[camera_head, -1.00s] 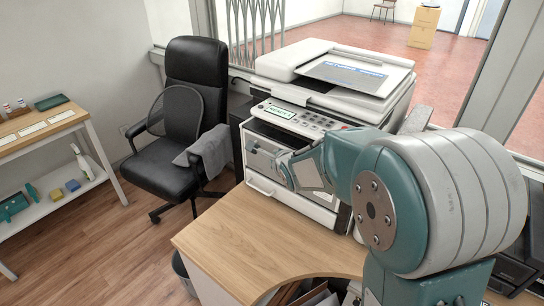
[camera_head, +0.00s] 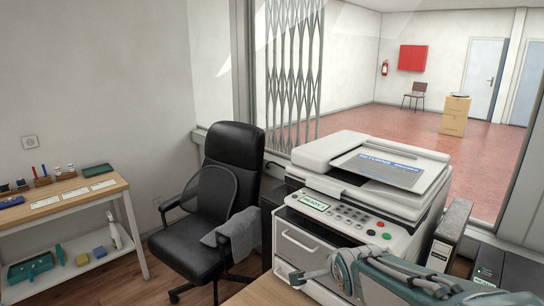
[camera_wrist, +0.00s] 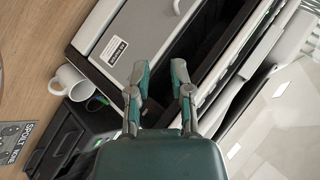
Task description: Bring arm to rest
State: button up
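My gripper (camera_wrist: 158,76) shows in the wrist view with its two grey and teal fingers apart and nothing between them. Behind the fingers is the dark recess of a grey-and-white machine with a small white label (camera_wrist: 115,50). My teal and grey arm (camera_head: 405,281) lies low at the bottom right of the head view, in front of the printer (camera_head: 372,165). I cannot tell from these views whether the arm touches the printer or desk.
The wrist view shows a white mug (camera_wrist: 70,83), a black box (camera_wrist: 70,138) and a printed card (camera_wrist: 15,143) by the wooden desk. A black office chair (camera_head: 215,205) stands left of the printer. A side table (camera_head: 65,198) is at the far left.

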jog(key=s+d+r+n+g, duration=0.1)
jog(key=s+n+g, duration=0.3)
jog(key=s+n, duration=1.1)
jog(key=s, duration=0.8)
jog(key=shift+s+d, duration=0.15)
jog(key=shift+d, duration=0.25)
jog(key=shift+d, duration=0.1)
